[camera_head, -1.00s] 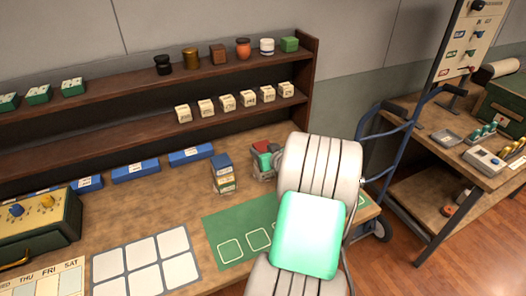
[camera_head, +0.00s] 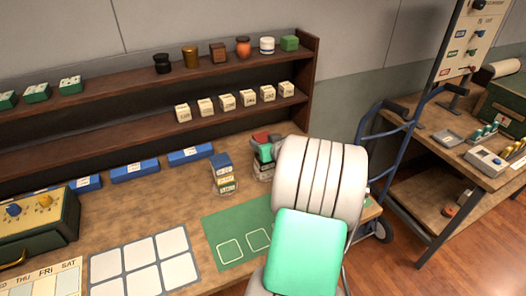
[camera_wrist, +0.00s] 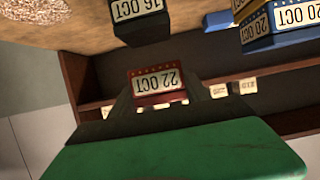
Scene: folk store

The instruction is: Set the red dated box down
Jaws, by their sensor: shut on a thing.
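The red dated box (camera_wrist: 157,84), labelled 22 OCT, appears upside down in the wrist view, between the two dark fingers of my gripper (camera_wrist: 160,98). My gripper is shut on it. In the head view its red top (camera_head: 261,138) shows just left of my pale wrist, which hides part of it. A dark box labelled 16 OCT (camera_wrist: 142,25) is near the red box in the wrist view, with a gap between them in the picture. In the head view a greyish box (camera_head: 263,169) shows below the red one; I cannot tell whether they touch.
A blue-topped stack (camera_head: 223,174) stands close on the left; its blue 20 OCT box (camera_wrist: 285,30) shows in the wrist view. A green mat (camera_head: 225,242) with outlined squares lies in front. Shelves (camera_head: 150,135) with cream boxes stand behind. Bare bench (camera_head: 160,200) lies left.

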